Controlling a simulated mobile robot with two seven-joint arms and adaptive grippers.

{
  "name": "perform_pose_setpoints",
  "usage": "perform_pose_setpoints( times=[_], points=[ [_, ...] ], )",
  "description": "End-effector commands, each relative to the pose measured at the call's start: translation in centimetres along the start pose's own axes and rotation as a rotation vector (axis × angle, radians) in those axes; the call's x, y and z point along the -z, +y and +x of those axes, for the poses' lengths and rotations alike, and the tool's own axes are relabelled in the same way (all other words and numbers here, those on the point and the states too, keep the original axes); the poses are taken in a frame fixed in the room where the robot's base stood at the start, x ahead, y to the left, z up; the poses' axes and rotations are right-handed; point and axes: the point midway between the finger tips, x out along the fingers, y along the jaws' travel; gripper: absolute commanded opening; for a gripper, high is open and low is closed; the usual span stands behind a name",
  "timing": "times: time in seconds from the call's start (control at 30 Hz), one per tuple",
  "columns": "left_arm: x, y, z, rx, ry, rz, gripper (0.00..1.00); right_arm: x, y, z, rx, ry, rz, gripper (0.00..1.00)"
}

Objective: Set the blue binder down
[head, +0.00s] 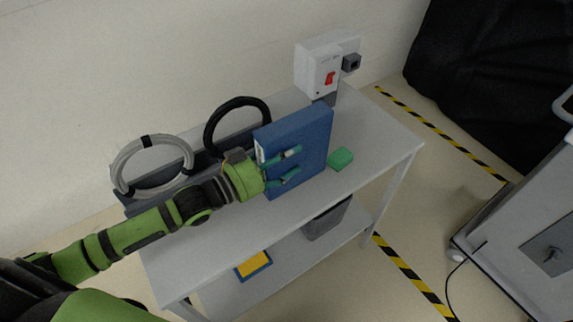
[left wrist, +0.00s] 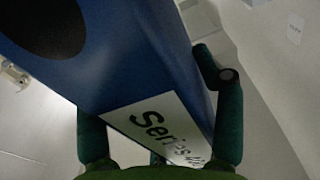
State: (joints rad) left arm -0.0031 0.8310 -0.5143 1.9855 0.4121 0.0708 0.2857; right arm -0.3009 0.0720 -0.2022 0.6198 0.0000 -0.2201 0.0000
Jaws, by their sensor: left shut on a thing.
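The blue binder (head: 300,150) stands upright at the middle of the grey table (head: 385,146) in the head view. My left gripper (head: 290,164) reaches in from the left and is shut on the binder, with its green fingers along the binder's sides. In the left wrist view the binder (left wrist: 130,60) fills the middle, with a white label on its spine between the fingers (left wrist: 160,130). Whether the binder's lower edge touches the table top is hard to tell. My right gripper is not in view.
A green block (head: 341,158) lies right of the binder. A white box with a red switch (head: 318,68) stands behind. A grey ring (head: 128,158) and a black ring (head: 238,104) stand at the back left. A lower shelf holds a yellow-and-blue item (head: 254,265).

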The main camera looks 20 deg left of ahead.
Motion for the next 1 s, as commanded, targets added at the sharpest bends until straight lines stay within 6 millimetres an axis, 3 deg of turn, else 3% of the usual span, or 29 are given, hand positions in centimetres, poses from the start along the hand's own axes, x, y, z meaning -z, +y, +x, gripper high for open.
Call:
perform_pose_setpoints(
  times=[0.23, 0.67, 0.7, 0.73, 0.77, 1.0],
  points=[
    [-2.8, 0.0, 0.1, 0.000, 0.007, 0.001, 0.08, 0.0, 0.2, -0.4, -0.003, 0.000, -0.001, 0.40],
    [-3.6, 0.1, 0.1, -0.001, 0.007, 0.002, 0.08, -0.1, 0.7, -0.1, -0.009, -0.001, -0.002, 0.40],
    [-3.9, 0.1, 0.0, 0.000, -0.002, 0.001, 0.74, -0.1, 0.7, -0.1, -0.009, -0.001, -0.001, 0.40],
    [-3.9, 0.1, 0.0, 0.000, -0.002, 0.001, 0.86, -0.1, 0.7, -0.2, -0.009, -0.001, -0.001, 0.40],
    [-3.9, 0.1, 0.0, 0.000, -0.003, 0.000, 0.95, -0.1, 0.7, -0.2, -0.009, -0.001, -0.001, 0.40],
    [-3.9, 0.1, 0.0, 0.000, -0.003, 0.000, 0.95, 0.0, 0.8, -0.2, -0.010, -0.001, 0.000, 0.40]
  ],
)
